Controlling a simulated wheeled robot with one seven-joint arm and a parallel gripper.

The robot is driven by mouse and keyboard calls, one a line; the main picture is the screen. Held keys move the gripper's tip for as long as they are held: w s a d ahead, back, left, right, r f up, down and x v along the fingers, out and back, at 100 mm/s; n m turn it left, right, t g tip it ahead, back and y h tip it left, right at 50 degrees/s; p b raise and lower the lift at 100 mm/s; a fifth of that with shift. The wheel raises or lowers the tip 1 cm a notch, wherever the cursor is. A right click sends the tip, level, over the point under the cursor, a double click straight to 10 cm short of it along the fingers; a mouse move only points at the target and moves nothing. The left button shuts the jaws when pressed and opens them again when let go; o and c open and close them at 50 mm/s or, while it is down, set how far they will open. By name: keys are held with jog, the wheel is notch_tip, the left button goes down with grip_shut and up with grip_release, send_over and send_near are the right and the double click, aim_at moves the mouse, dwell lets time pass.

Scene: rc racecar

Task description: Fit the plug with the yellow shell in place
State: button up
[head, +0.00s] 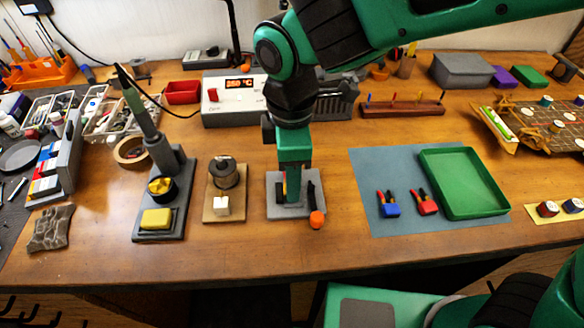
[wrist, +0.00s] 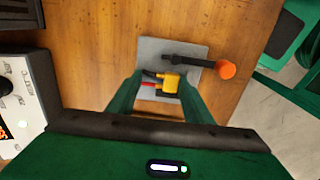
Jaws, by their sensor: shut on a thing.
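The plug with the yellow shell (wrist: 170,83) is between the fingers of my gripper (wrist: 161,78) in the wrist view, with red and black leads beside it. My gripper (head: 293,192) is shut on it, low over a grey plate (wrist: 153,48). In the head view this grey plate (head: 274,209) lies on the bench, and my fingers hide most of the plug. A black bar (wrist: 186,60) with an orange end (wrist: 227,70) lies across the plate beside the plug. I cannot tell whether the plug touches its seat.
A spool stand (head: 224,174) and a soldering iron stand (head: 165,190) are to the left. To the right, a blue mat (head: 370,165) holds a blue plug (head: 389,209), a red plug (head: 426,207) and a green tray (head: 465,212). A display station (head: 233,112) stands behind.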

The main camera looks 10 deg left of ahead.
jog(key=o, duration=1.1)
jog(key=shift+s, duration=0.15)
jog(key=shift+c, duration=1.3)
jog(key=shift+o, duration=0.2)
jog(key=shift+o, duration=1.1)
jog(key=shift+r, duration=0.3)
jog(key=shift+o, duration=0.3)
jog(key=shift+r, duration=0.5)
notch_tip(320, 180, up, 7)
jog(key=shift+r, duration=0.2)
